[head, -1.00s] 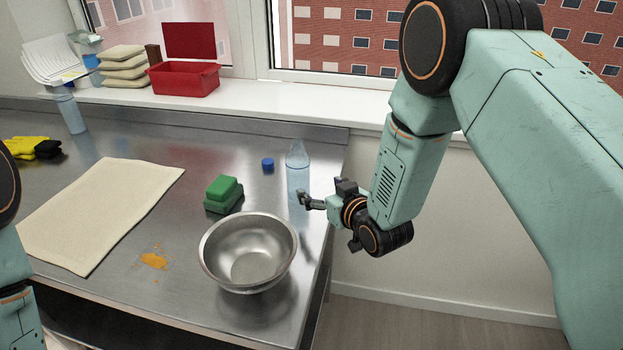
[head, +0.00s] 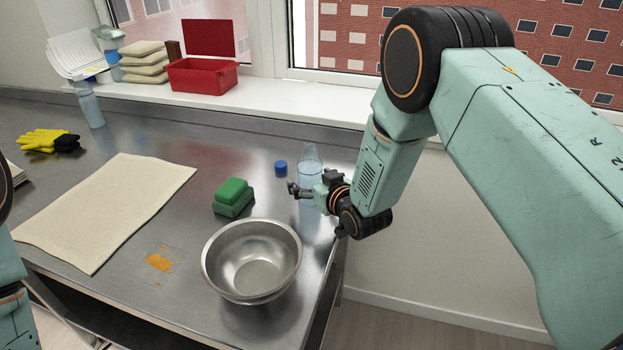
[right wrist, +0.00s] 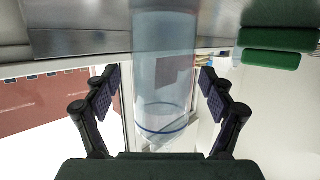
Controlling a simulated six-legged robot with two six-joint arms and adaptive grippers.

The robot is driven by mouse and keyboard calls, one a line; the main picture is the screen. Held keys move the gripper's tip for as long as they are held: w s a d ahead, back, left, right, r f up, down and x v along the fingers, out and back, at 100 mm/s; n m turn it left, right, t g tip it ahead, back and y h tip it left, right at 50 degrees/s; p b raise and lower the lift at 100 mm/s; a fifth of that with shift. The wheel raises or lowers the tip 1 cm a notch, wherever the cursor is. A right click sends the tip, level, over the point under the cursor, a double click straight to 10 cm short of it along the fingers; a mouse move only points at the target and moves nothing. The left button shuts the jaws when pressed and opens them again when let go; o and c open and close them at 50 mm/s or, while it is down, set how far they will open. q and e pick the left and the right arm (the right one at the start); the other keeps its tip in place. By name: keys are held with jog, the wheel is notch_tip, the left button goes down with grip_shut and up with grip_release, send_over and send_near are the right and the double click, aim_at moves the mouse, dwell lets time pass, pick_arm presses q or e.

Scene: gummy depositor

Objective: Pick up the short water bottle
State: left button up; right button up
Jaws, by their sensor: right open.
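A clear, bluish water bottle (head: 310,172) stands upright near the right end of the steel counter. My right gripper (head: 296,189) is at this bottle, and its wrist covers part of the bottle's lower body in the head view. In the right wrist view the bottle (right wrist: 165,95) lies between the two spread fingers of the gripper (right wrist: 158,82), with a gap on each side. The gripper is open and holds nothing. Another water bottle (head: 91,106) stands at the back left of the counter. My left arm shows only at the left edge; its gripper is out of view.
A blue cap (head: 281,168), a green sponge block (head: 233,196) and a steel bowl (head: 252,262) are left of and in front of the near bottle. A beige cloth (head: 105,205), an orange spill (head: 159,262) and yellow-black gloves (head: 47,141) lie farther left. A red box (head: 202,77) stands on the sill.

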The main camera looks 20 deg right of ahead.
aim_at(309, 145)
jog(key=shift+a+r, duration=0.1)
jog(key=shift+a, duration=0.2)
jog(key=shift+c, duration=1)
jog(key=shift+w+d, duration=0.1)
jog(key=c, duration=0.3)
jog(key=shift+d+f, duration=0.2)
jog(key=c, duration=0.3)
jog(key=shift+a+r, duration=0.2)
jog(key=c, duration=0.5)
jog(key=shift+c, duration=0.5)
pick_arm(q)
jog(key=shift+a, duration=0.2)
pick_arm(e)
jog(key=shift+d+f, duration=0.1)
jog(key=shift+c, duration=0.4)
notch_tip(309, 145, up, 10)
jog(key=shift+r+p, duration=0.1)
jog(key=shift+p, duration=0.2)
pick_arm(q)
jog(key=shift+r, duration=0.2)
